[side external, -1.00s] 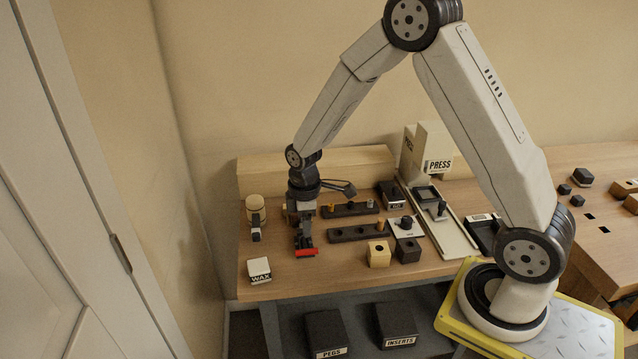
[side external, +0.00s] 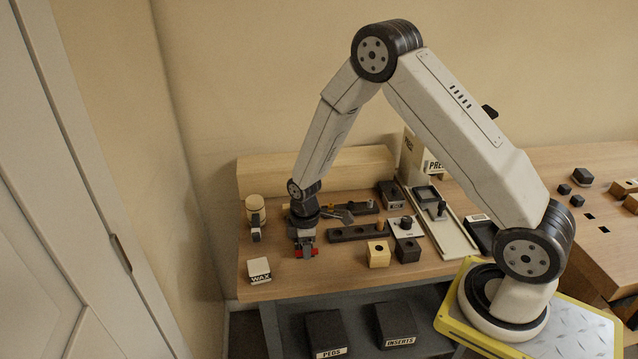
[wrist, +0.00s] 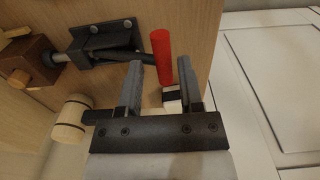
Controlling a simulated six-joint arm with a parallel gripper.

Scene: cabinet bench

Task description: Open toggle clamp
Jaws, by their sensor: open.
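The toggle clamp (wrist: 105,42) shows in the wrist view as a dark metal mechanism bolted to the bench, with a red handle (wrist: 161,54). Its dark rod reaches left toward a brown wooden block (wrist: 24,62). My gripper (wrist: 163,72) is open, and the red handle lies in line with the gap between its two fingers. I cannot tell whether either finger touches the handle. In the side view my gripper (side external: 306,250) is low over the left part of the bench. Red shows on both sides of it there, and my wrist hides most of the clamp.
Dark holed racks (side external: 350,233), small blocks (side external: 378,254) and the PRESS fixture (side external: 418,158) are to the right. Bare wood lies in front of my gripper.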

